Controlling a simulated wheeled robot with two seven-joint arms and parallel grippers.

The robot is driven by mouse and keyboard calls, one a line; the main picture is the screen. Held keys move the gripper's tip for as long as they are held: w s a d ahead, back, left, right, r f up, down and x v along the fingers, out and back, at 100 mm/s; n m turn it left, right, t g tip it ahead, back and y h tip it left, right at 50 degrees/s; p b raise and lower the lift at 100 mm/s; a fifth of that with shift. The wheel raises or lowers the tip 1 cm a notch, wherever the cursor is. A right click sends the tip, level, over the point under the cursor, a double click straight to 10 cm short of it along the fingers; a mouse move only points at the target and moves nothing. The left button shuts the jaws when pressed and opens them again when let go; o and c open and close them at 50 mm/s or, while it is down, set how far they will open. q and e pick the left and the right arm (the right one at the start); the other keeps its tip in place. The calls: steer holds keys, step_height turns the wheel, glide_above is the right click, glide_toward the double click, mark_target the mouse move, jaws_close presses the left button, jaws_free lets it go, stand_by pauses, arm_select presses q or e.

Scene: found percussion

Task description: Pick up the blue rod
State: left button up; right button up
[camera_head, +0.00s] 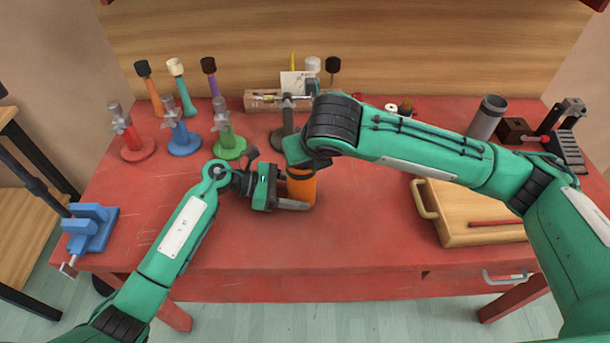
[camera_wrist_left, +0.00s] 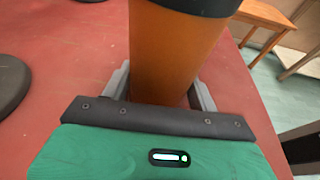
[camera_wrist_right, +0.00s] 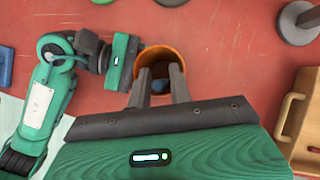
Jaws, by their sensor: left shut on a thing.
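An orange cylinder (camera_head: 302,190) stands upright on the red bench; in the right wrist view it is an open, hollow cup (camera_wrist_right: 149,57). My left gripper (camera_head: 285,195) is shut around it, with a finger on each side in the left wrist view (camera_wrist_left: 163,85). My right gripper (camera_wrist_right: 160,78) is above the cup, its fingers pointing down at the opening with a narrow gap between them. A small blue piece (camera_wrist_right: 176,72), perhaps the blue rod, shows inside the cup by the right-hand finger; most of it is hidden.
Several mallets (camera_head: 181,87) stand at the back left behind red, blue and green stands (camera_head: 228,143). A blue vise (camera_head: 90,228) is at the left edge. A wooden tray (camera_head: 455,218) with a red stick lies at right. The bench front is clear.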

jaws_close()
steer(key=shift+r, duration=0.15)
step_height(320, 180, up, 18)
stand_by(0.4)
arm_select(q)
steer(key=o, duration=0.8)
steer(key=shift+o, duration=0.2)
